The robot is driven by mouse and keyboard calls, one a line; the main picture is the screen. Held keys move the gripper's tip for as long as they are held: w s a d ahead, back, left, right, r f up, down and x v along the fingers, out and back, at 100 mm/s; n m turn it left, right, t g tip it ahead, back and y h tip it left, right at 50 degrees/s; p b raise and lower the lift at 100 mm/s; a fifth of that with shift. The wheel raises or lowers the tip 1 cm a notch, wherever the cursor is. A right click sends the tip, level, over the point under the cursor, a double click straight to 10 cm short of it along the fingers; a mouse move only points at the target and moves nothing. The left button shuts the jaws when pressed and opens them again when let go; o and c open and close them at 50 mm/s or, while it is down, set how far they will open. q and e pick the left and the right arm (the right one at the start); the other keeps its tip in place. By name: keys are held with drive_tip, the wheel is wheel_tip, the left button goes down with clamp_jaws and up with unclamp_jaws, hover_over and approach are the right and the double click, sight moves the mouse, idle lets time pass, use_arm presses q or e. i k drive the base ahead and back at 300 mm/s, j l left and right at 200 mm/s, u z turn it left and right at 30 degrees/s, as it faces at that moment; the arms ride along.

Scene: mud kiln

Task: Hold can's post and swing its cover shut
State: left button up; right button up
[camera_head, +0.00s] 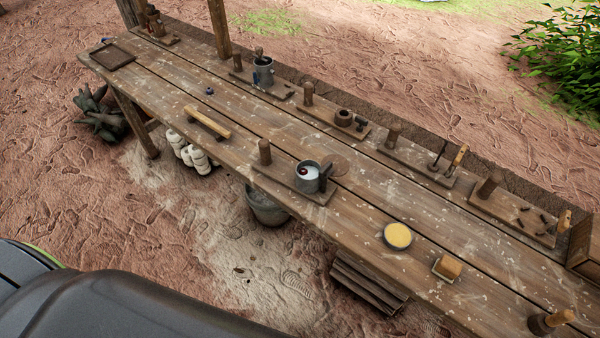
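A grey metal can (306,180) stands upright on a small wooden board (285,176) near the front edge of the long table. Its top is open, and a white inside with a small dark red spot shows. A short wooden post (265,152) stands on the left end of the same board. A dark upright piece (326,177) is at the can's right side. A brownish round shape (337,165) lies behind it and may be the cover swung open; I cannot tell for sure. Neither of my grippers is in view.
Similar boards with posts line the table's back edge, one bearing another grey can (263,72). A wooden bar (208,122) lies left of the near can. A yellow-topped round dish (398,236) and a small block (448,267) lie to the right. Bare tabletop lies between.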

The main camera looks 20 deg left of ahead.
sight(335, 165)
drive_tip(key=i+j+z, duration=0.15)
drive_tip(key=j+z, duration=0.2)
drive_tip(key=j, duration=0.6)
drive_tip(key=j+z, duration=0.3)
drive_tip(key=j, duration=0.7)
drive_tip(key=i, duration=0.05)
